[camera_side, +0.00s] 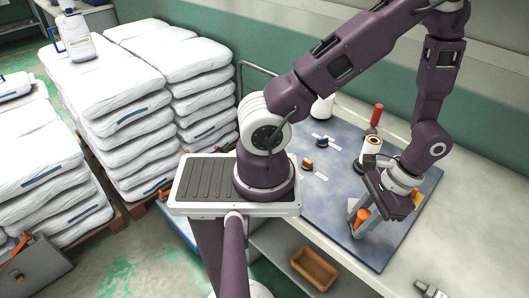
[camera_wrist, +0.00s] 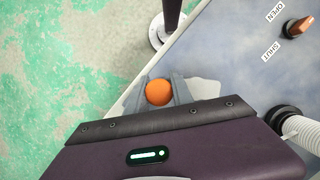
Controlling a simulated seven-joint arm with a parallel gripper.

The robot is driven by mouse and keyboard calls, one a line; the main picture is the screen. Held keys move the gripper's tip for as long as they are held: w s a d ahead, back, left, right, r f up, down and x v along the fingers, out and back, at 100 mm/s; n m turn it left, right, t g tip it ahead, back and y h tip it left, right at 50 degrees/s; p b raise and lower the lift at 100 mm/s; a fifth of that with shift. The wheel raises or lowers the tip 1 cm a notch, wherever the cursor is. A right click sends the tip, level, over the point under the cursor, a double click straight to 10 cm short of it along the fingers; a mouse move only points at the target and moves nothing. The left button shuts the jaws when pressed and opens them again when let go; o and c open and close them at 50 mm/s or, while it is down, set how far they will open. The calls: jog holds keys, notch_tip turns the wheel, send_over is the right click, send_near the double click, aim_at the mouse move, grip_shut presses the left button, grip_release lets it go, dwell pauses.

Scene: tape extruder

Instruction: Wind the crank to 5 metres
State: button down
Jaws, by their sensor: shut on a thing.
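My gripper (camera_side: 360,220) points down over the blue work mat at the right of the side view. It is shut on the orange crank knob (camera_side: 362,215). In the wrist view the round orange top of the knob (camera_wrist: 158,92) sits between the two grey fingers of my gripper (camera_wrist: 159,93). The crank arm below the knob is mostly hidden by my gripper. No metre reading can be made out in either view.
The blue mat (camera_side: 320,205) lies on a pale bench. A small orange-brown knob (camera_wrist: 299,27) stands by OPEN and SHUT labels. A white roll with a dark end (camera_wrist: 302,132) is close to my gripper's right. A red-orange handle (camera_side: 376,115) stands behind.

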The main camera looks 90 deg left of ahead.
jog(key=shift+s+a, duration=0.35)
jog(key=shift+s, duration=0.55)
jog(key=shift+s+a, duration=0.15)
jog(key=c, duration=1.1)
grip_release()
jog(key=shift+o, duration=0.2)
jog(key=shift+r, duration=0.1)
jog(key=shift+r, duration=2.9)
